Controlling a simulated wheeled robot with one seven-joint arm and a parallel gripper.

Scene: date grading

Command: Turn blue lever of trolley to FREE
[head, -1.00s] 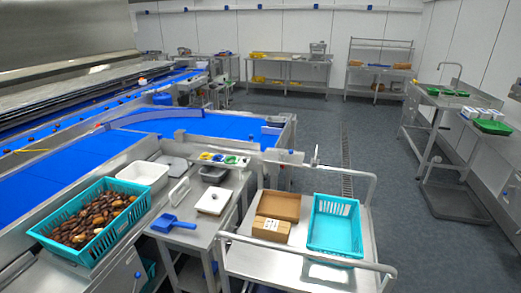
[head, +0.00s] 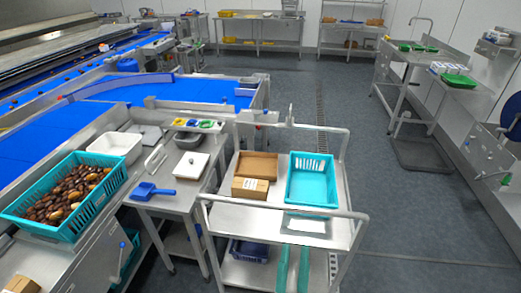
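The steel trolley (head: 230,216) stands in the middle of the head view, with a raised handle rail at the front and another at the back. On its top are an open cardboard box (head: 258,166), a closed carton (head: 250,188) and an empty turquoise basket (head: 311,180). I cannot make out a blue lever on the trolley or any FREE marking. A small blue-tipped lever (head: 122,246) shows on the steel cabinet at the left, not on the trolley. My gripper is not in view.
A side table (head: 183,198) with a blue scoop (head: 151,191) stands close left of the trolley. A turquoise crate of dates (head: 22,216) is further left, by the blue conveyor (head: 45,140). A blue crate (head: 249,251) is on the trolley's lower shelf. Floor right of the trolley is clear.

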